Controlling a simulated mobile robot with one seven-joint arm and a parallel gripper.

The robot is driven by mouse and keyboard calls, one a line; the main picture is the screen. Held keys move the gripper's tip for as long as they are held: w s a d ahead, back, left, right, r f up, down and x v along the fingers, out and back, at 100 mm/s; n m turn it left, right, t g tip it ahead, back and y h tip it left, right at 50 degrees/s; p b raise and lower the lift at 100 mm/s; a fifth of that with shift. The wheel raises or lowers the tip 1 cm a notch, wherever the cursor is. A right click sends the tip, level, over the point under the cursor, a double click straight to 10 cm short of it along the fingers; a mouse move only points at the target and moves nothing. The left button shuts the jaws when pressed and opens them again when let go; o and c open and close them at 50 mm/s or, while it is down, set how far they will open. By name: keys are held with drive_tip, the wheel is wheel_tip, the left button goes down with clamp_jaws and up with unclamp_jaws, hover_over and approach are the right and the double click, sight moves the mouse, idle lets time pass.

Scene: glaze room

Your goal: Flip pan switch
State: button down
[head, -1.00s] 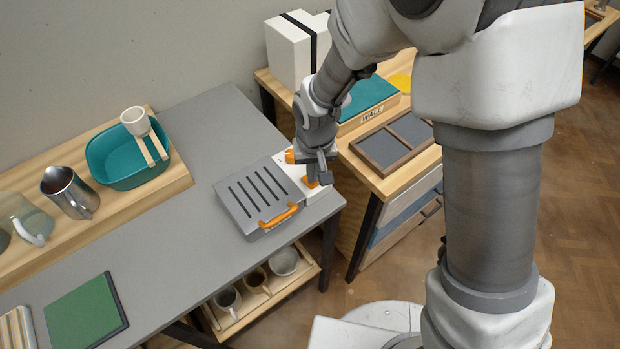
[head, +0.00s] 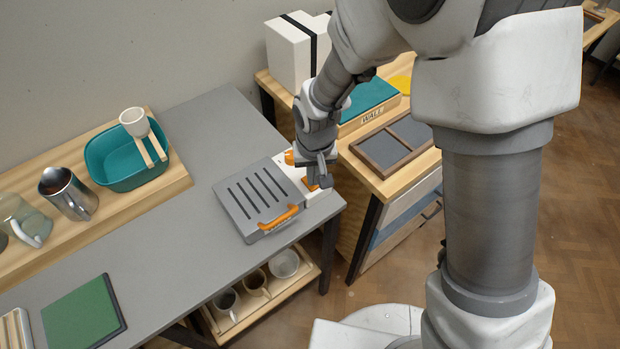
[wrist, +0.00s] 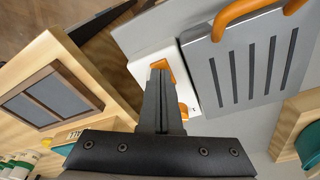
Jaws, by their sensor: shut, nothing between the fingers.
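The pan (head: 250,203) is a grey slotted, flat box with an orange handle (head: 279,217), at the right end of the grey table. A white panel (head: 318,193) with orange parts adjoins its right side. My gripper (head: 322,180) is shut and empty, pointing down over this panel. In the wrist view, the shut fingers (wrist: 160,85) reach over the white panel (wrist: 143,66), their tips at an orange switch (wrist: 164,69). A second orange part (wrist: 183,111) lies partly behind the fingers. I cannot tell whether the tips touch the switch, and its position is partly hidden.
A wooden side table (head: 396,181) with a framed grey tray (head: 392,146) and a teal box (head: 369,97) stands to the right. A teal basin (head: 112,178), a metal pitcher (head: 74,199) and a green board (head: 82,317) are on the left. Mid-table is clear.

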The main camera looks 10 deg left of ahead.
wheel_tip(320, 180, up, 7)
drive_tip(key=p, duration=0.4)
drive_tip(key=shift+f, duration=0.2)
idle(0.4)
